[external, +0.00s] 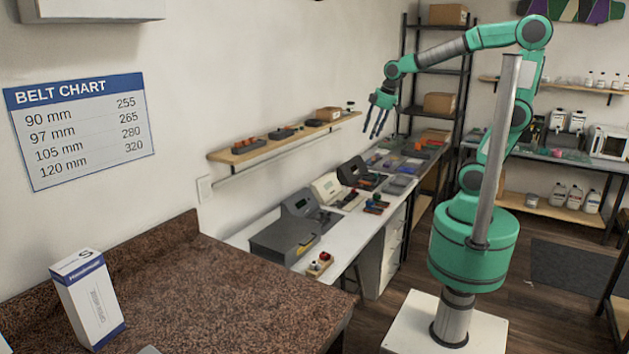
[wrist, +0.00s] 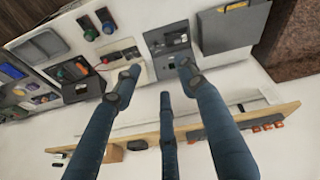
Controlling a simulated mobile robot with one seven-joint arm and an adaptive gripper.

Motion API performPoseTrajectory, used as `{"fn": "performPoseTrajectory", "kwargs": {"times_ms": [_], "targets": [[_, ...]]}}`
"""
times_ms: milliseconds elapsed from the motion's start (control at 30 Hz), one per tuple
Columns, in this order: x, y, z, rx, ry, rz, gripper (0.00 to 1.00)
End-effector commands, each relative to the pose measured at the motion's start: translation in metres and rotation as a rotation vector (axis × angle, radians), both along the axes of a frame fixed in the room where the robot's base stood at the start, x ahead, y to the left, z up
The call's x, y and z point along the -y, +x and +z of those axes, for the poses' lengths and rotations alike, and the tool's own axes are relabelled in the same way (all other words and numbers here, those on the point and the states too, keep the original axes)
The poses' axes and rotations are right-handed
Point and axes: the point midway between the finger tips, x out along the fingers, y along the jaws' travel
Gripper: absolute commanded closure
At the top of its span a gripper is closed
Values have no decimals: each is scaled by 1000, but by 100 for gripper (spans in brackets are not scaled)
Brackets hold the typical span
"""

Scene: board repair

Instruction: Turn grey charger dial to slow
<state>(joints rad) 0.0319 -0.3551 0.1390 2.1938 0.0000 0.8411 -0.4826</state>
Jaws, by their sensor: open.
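A grey charger (external: 299,203) with a sloped face and a small dark display stands on the white bench against the wall. In the wrist view the grey charger (wrist: 172,40) shows upside down near the top centre. Its dial is too small to make out, so its setting cannot be read. My gripper (external: 379,128) hangs in the air above the far part of the bench, beyond the grey charger in the external view, with its fingers pointing down. In the wrist view my gripper (wrist: 160,82) has its blue fingers spread, with nothing between them.
A cream charger (external: 327,187) and a black charger (external: 353,170) stand farther along the bench. A grey box (external: 285,240) sits on the near side. A wooden wall shelf (external: 250,153) with small items juts out above the bench. Tools and parts crowd the far end.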

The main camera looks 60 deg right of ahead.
Motion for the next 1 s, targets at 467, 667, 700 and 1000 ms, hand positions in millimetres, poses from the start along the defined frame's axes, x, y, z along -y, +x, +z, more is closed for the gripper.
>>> {"fn": "performPoseTrajectory", "kwargs": {"times_ms": [467, 667, 700, 1000], "targets": [[16, 110, -86, -123, -79, 292, 59], [24, 150, -133, -169, -100, 416, 59], [25, 157, -144, -179, -105, 442, 59], [37, 206, -231, -245, -123, 633, 59]]}}
